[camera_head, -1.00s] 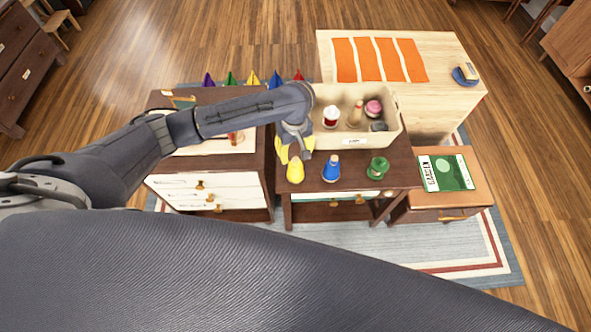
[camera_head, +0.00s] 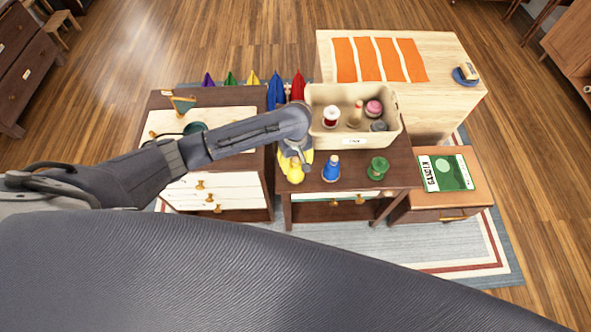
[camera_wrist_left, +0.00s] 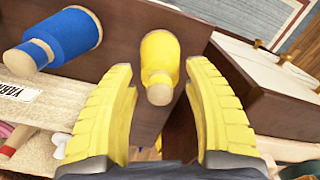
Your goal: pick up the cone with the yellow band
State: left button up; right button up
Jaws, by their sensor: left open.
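The cone with the yellow band (camera_head: 295,173) stands at the front left of the dark brown table (camera_head: 400,165). My left gripper (camera_head: 297,160) is right at it, partly covering it from behind. In the left wrist view the yellow cone (camera_wrist_left: 160,55) shows its pale wooden tip between the two yellow fingers of the left gripper (camera_wrist_left: 162,80). The fingers are open, with a visible gap on both sides of the tip. A blue-banded cone (camera_head: 331,168) and a green-banded one (camera_head: 378,168) stand to its right. My right gripper is not in view.
A cream bin (camera_head: 395,130) with several items stands behind the cones. A drawer cabinet (camera_head: 262,175) is at the left, with several coloured pointed pieces behind it. A small side table with a green booklet (camera_head: 446,173) is at the right.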

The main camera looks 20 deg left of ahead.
pick_arm(q)
grip_shut()
dwell(0.3)
dwell(0.3)
